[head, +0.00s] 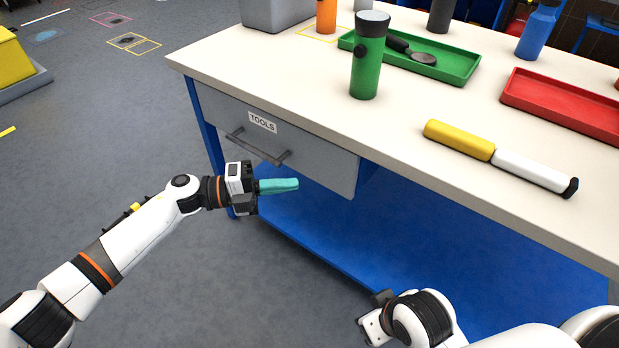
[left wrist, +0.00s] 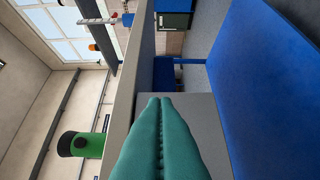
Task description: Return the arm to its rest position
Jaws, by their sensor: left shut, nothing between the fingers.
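My left gripper (head: 279,186) has teal fingers and is in front of the workbench, just below the drawer handle in the head view. Its fingers are shut with nothing between them, and they also show closed together in the left wrist view (left wrist: 158,135). The left arm reaches in from the left, extended forward. The grey drawer (head: 290,146) labelled TOOLS looks closed, with a dark bar handle (head: 258,147). I cannot tell whether the gripper touches the drawer or handle. My right arm shows at the lower right, but its fingers are not visible.
The white workbench top (head: 420,155) holds a green flashlight (head: 368,58), a green tray (head: 450,65), a red tray (head: 565,107) and a yellow-and-white tool (head: 500,156). A blue lower shelf (head: 450,262) lies under the bench. Grey floor (head: 110,130) to the left is open.

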